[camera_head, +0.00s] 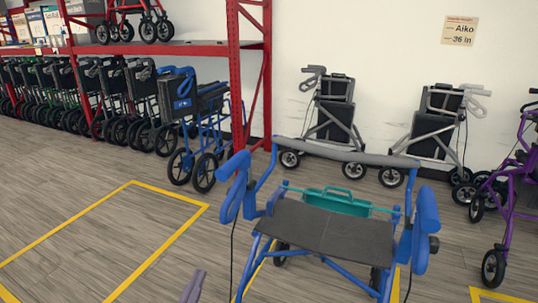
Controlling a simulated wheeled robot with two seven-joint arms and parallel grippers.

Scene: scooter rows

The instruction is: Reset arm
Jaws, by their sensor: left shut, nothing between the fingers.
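My left gripper (193,287) shows only as a small grey tip at the bottom edge, left of the blue rollator. It is shut and holds nothing I can see. The rest of that arm is out of the picture. My right gripper is not in view. The blue rollator (320,228) stands upright close in front, with a dark seat, blue handles and a grey backrest bar. A teal tray with a handle (337,201) sits behind its seat. A gap of floor shows between the gripper tip and the rollator.
A yellow floor outline (150,263) on the left encloses bare floor. Another blue rollator (195,125) stands by the red rack (235,70), beside a row of others. Two grey folded rollators (335,115) stand at the wall. A purple rollator (510,190) is at the right edge.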

